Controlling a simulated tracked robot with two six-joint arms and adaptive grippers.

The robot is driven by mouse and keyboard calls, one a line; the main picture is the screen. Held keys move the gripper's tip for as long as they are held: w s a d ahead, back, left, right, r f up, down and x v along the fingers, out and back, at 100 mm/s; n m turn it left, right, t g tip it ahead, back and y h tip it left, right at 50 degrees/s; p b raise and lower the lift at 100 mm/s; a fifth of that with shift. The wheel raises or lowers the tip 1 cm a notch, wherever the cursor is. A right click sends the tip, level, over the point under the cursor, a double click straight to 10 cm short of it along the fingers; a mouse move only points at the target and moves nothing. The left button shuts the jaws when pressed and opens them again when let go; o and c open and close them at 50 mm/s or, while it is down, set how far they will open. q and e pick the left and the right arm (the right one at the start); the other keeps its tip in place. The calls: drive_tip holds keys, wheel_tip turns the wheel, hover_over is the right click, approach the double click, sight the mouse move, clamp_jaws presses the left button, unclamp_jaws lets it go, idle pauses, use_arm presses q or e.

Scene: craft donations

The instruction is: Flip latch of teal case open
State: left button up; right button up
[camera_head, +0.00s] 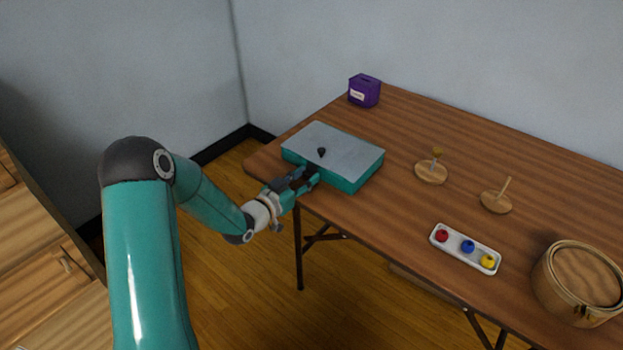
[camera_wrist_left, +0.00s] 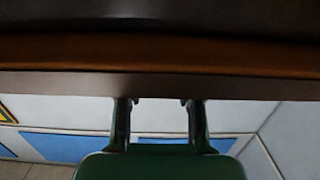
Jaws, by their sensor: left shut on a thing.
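The teal case (camera_head: 347,178) lies on the table near its far left corner, with a flat grey lid (camera_head: 345,145) that looks closed. A small dark knob (camera_head: 321,152) shows on the lid. My left gripper (camera_head: 312,175) is at the case's front side, near the left part of that face. It is shut on the latch, which its fingers hide in the head view. In the left wrist view, the two fingers (camera_wrist_left: 160,103) reach up to a dark brown band and the latch cannot be made out. My right gripper is not in view.
On the wooden table (camera_head: 400,215) stand a purple box (camera_head: 364,91), a peg stand with a yellowish top (camera_head: 431,172), a bare peg stand (camera_head: 496,202), a white tray (camera_head: 465,249) with red, blue and yellow pieces, and a round wooden box (camera_head: 577,283). The table's front edge runs below my gripper.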

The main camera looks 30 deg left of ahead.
sight(308, 176)
use_arm(q)
drive_tip(key=shift+s+r+g+p, duration=0.1)
drive_tip(key=shift+r+g+p, duration=0.4)
drive_tip(key=shift+g+p, duration=0.2)
drive_tip(key=g+p, duration=0.1)
drive_tip(key=p, duration=0.1)
drive_tip(key=r+g+p, duration=0.1)
drive_tip(key=g+p, duration=0.1)
drive_tip(key=p, duration=0.1)
drive_tip(key=r+g+p, duration=0.1)
drive_tip(key=g+p, duration=0.1)
drive_tip(key=shift+s+p, duration=0.2)
drive_tip(key=shift+p, duration=0.1)
drive_tip(key=g+p, duration=0.2)
drive_tip(key=p, duration=0.3)
drive_tip(key=r+g+p, duration=0.1)
drive_tip(key=g+p, duration=0.2)
drive_tip(key=p, duration=0.2)
drive_tip(key=shift+w+d+y+p, duration=0.1)
drive_tip(key=shift+d+y+p, duration=0.05)
drive_tip(key=shift+y+p, duration=0.25)
drive_tip(key=shift+g+p, duration=0.6)
drive_tip(key=shift+g, duration=0.3)
drive_tip(key=shift+w+g, duration=0.15)
drive_tip(key=shift+g, duration=0.75)
drive_tip(key=o, duration=1.2)
drive_tip(key=shift+c, duration=0.2)
drive_tip(key=shift+r, duration=0.1)
